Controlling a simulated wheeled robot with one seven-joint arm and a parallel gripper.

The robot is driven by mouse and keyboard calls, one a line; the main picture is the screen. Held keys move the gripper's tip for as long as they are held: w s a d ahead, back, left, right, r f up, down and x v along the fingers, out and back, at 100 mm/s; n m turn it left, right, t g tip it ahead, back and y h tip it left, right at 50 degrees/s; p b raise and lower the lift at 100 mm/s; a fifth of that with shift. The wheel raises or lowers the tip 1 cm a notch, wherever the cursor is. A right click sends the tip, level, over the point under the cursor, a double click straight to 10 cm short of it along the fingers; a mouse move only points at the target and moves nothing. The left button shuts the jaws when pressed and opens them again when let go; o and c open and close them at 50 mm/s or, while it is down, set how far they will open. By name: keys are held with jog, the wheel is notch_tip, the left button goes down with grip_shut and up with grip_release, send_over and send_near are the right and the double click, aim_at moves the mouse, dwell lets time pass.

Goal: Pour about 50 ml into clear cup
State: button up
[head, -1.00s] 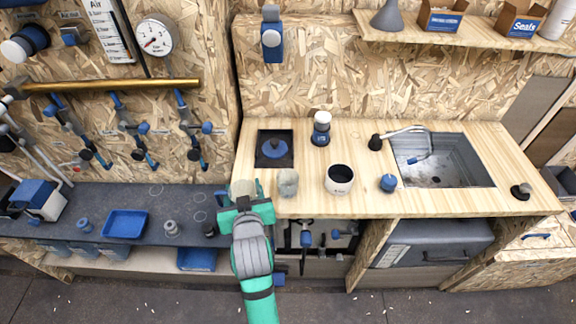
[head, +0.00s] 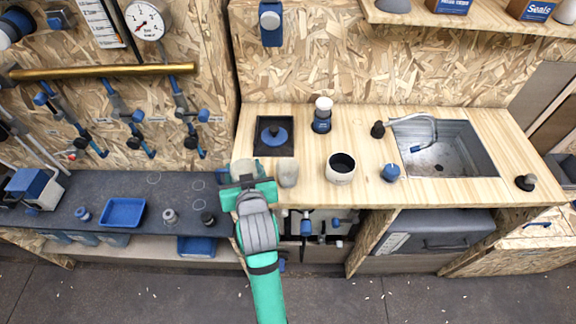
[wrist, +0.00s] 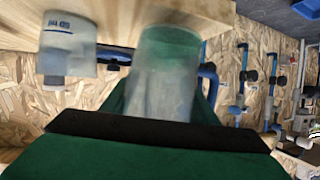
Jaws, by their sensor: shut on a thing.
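My gripper (head: 247,185) is at the front left corner of the wooden counter (head: 440,190). It is shut on a clear vessel, whose pale see-through wall (head: 243,168) shows just beyond the fingers. In the wrist view the held vessel (wrist: 165,75) stands between the jaws, with green showing through it. Its contents cannot be made out. A greyish clear cup (head: 288,174) stands on the counter close to the right of the gripper, near the front edge. I cannot tell whether it holds anything.
A white cup (head: 340,170) with a dark inside stands right of the clear cup. Behind are a black square plate with a blue piece (head: 274,137) and a blue-and-white device (head: 322,115). A sink (head: 450,150) is at the right. A lower dark bench (head: 80,190) lies left.

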jog(key=shift+w+d+r+m+g+y, duration=0.1)
jog(key=shift+w+d+m+g+y, duration=0.1)
jog(key=shift+d+m+y, duration=0.2)
jog(key=shift+w+d+r+m+g+y, duration=0.1)
jog(key=shift+d+m+g+y, duration=0.15)
jog(key=shift+m, duration=0.25)
jog(key=shift+w+d+r+m+g+y, duration=0.15)
jog(key=shift+d+r+m+g+y, duration=0.15)
jog(key=shift+r+m+y, duration=0.55)
jog(key=shift+w+d+r+m+g+y, duration=0.15)
jog(key=shift+d+r+m+y, duration=0.25)
jog(key=shift+m+y, duration=0.45)
jog(key=shift+w+d+r+m+g+y, duration=0.1)
jog(key=shift+d+r+m+g+y, duration=0.2)
jog(key=shift+r+m+y, duration=0.55)
jog(key=shift+f+m+h, duration=0.25)
jog(key=shift+m+h, duration=0.05)
jog(key=shift+m, duration=0.05)
jog(key=shift+r+m+y, duration=0.4)
jog(key=shift+r+m, duration=0.05)
jog(key=shift+m, duration=0.05)
jog(key=shift+w+r+m, duration=0.15)
jog(key=shift+w+m, duration=0.05)
jog(key=shift+m, duration=0.1)
jog(key=shift+w+a, duration=0.3)
jog(key=shift+w, duration=0.15)
